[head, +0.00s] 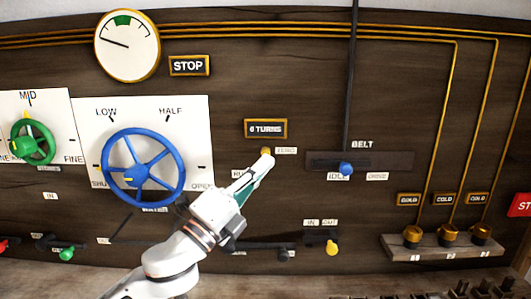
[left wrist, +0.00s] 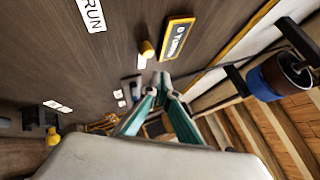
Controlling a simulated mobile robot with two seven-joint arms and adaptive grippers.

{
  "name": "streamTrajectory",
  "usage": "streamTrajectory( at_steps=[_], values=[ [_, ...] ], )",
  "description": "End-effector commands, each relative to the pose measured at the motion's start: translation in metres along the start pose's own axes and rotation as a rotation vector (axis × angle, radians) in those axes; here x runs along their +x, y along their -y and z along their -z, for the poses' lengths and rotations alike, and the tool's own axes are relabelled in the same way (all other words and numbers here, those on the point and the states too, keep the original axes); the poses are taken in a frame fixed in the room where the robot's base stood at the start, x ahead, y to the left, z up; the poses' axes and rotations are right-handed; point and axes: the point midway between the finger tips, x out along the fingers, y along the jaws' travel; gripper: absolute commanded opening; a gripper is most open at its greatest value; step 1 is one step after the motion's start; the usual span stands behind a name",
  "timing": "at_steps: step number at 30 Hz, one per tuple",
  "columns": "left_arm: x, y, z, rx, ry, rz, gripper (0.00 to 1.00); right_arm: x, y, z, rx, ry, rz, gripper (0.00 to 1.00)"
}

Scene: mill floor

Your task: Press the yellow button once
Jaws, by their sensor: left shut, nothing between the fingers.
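The yellow button (head: 265,151) is a small round knob on the dark wooden panel, just under the framed TURNS sign (head: 265,129). It also shows in the left wrist view (left wrist: 148,49), above and slightly left of the fingertips. My left gripper (head: 263,165) is shut and empty. Its fingertips point up at the panel and overlap the lower edge of the button in the head view. In the left wrist view the fingertips (left wrist: 161,76) look apart from the button by a small gap. My right gripper is not in view.
A blue handwheel (head: 143,167) is left of my left arm. A blue belt lever knob (head: 346,169) is to the right. A yellow-knobbed IN/OUT lever (head: 332,248) hangs below. Brass knobs (head: 412,235) stand on a shelf at right. The panel above the button is mostly clear.

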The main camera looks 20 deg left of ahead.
Motion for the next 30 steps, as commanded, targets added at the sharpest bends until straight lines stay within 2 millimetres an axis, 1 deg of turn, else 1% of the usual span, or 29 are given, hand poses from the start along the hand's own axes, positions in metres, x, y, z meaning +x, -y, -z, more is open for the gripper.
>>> streamTrajectory(
  at_steps=[6,12,30],
  values=[
    [-0.014,0.010,0.010,-0.002,0.000,-0.002,0.00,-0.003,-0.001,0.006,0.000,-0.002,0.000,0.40],
    [-0.022,0.016,0.016,0.000,0.001,-0.001,0.00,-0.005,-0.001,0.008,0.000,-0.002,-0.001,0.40],
    [-0.022,0.016,0.016,0.000,0.001,-0.001,0.00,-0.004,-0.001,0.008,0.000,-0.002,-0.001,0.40]
  ],
)
